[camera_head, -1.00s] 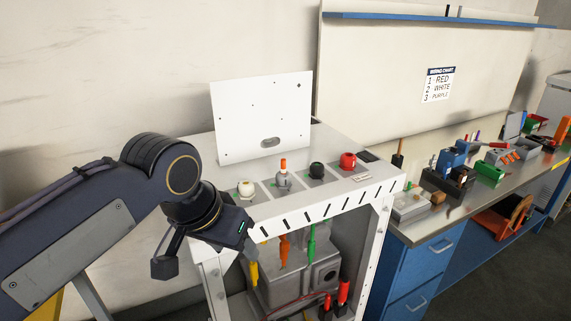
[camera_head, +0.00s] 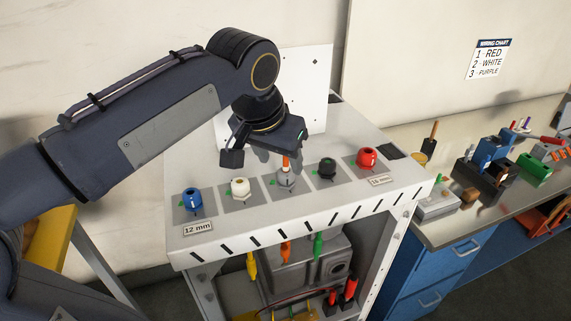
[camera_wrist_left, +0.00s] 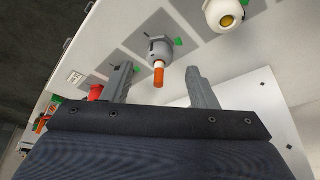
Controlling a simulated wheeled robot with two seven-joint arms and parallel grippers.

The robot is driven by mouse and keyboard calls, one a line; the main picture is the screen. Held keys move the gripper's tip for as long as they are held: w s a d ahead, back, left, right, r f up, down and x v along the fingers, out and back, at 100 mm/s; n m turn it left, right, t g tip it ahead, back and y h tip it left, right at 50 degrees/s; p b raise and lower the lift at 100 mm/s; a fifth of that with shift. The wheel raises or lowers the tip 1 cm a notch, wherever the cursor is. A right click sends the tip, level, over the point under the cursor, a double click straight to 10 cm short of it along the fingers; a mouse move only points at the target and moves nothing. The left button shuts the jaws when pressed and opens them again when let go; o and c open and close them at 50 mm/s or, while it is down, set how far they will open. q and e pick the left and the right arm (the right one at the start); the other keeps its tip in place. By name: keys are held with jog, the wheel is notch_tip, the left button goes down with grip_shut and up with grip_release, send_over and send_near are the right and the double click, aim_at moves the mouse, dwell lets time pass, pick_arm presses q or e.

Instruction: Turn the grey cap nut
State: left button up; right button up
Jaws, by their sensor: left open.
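The grey cap nut (camera_head: 286,181) is the middle one in a row of coloured nuts on the white dispenser top (camera_head: 330,203), with an orange-tipped post standing up from it. My left gripper (camera_head: 279,157) is open just above and behind it, partly covering the post in the head view. In the left wrist view the grey cap nut (camera_wrist_left: 158,48) lies beyond the fingertips, with the orange tip (camera_wrist_left: 159,77) between the two open fingers (camera_wrist_left: 160,70). The fingers appear not to touch the nut. My right gripper is out of view.
A blue nut (camera_head: 192,201) and a white nut (camera_head: 239,187) stand to the left, a black nut (camera_head: 327,168) and a red nut (camera_head: 367,157) to the right. An upright white panel (camera_head: 318,85) stands behind. A cluttered workbench (camera_head: 472,226) is at right.

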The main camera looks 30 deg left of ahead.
aim_at(284, 171)
pick_arm(q)
jog(key=shift+x, duration=2.1)
jog(key=c, duration=1)
jog(key=shift+r, duration=0.1)
